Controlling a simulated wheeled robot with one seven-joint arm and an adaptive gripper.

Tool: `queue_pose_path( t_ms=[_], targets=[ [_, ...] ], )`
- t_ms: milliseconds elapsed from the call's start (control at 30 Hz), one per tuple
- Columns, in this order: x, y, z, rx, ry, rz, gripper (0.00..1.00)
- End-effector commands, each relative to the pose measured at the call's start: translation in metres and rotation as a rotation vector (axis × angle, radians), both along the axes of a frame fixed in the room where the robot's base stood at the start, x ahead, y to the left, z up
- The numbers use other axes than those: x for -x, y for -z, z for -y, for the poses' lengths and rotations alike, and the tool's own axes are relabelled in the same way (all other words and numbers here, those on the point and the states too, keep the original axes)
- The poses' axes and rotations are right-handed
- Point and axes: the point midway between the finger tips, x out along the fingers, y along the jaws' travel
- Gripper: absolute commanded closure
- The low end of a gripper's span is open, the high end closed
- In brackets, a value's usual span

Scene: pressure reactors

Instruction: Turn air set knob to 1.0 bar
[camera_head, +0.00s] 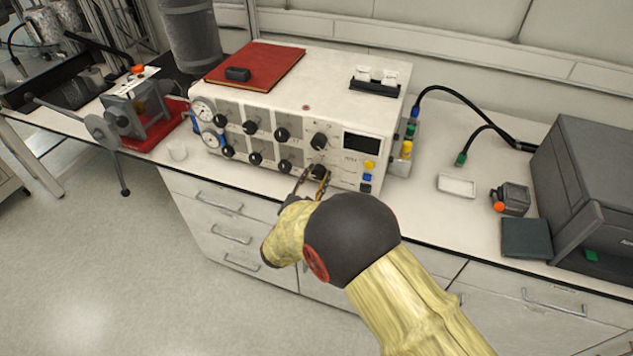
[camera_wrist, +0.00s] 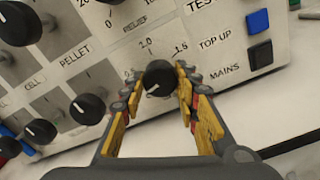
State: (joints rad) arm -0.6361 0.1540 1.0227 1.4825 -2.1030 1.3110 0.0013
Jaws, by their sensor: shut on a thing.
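A black round knob with a printed scale around it sits at the lower right of the white control panel (camera_head: 345,174). The knob's name label is not visible. My gripper (camera_wrist: 160,82) is shut on the knob, with one yellow-padded finger on each side; it also shows in the head view (camera_head: 313,176).
Other black knobs sit close by, including one at lower left (camera_wrist: 87,108). A blue button (camera_wrist: 258,21) and a black button (camera_wrist: 260,55) are to the right. A red book (camera_head: 256,66) lies on the unit. The bench front edge runs below the panel.

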Motion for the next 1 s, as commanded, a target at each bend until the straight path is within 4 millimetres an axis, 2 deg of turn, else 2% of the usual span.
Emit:
queue_pose_path(
  t_ms=[1000],
  targets=[
    [0.0000, -0.0009, -0.0009, -0.906, 0.001, 0.328, 0.94]
  ],
)
